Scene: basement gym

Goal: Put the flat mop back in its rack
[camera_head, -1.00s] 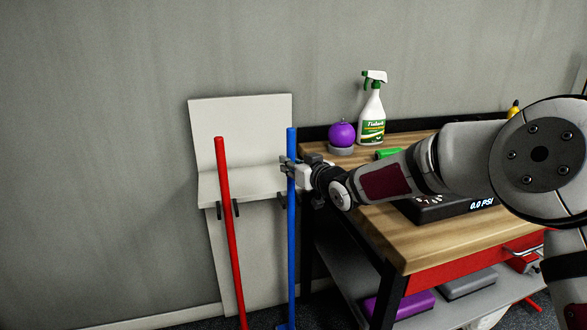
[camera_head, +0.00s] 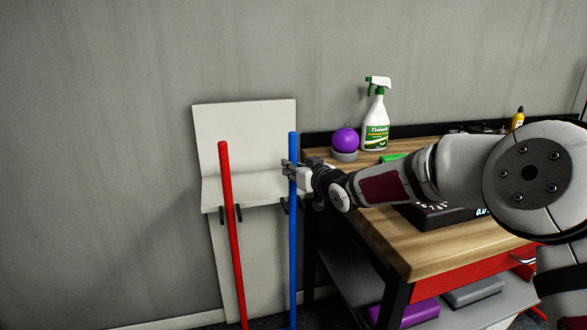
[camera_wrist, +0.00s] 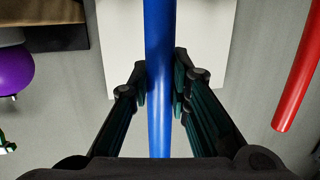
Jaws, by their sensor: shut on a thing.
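The white rack (camera_head: 245,135) stands against the wall, with a ledge and dark prongs under it. My gripper (camera_head: 290,178) is shut on an upright blue pole (camera_head: 293,245), near its upper end. In the head view the pole lines up with the right pair of prongs (camera_head: 284,208); I cannot tell if it is between them or in front. The wrist view shows the fingers (camera_wrist: 160,85) on both sides of the blue pole (camera_wrist: 160,120). The pole's lower end is cut off by the frame, so no mop head shows.
A red pole (camera_head: 230,245) leans slightly at the left prongs. A wooden-topped workbench (camera_head: 440,255) stands close to the right, under my arm, with a spray bottle (camera_head: 376,120) and a purple ball (camera_head: 345,140) on it. The wall and floor left of the rack are clear.

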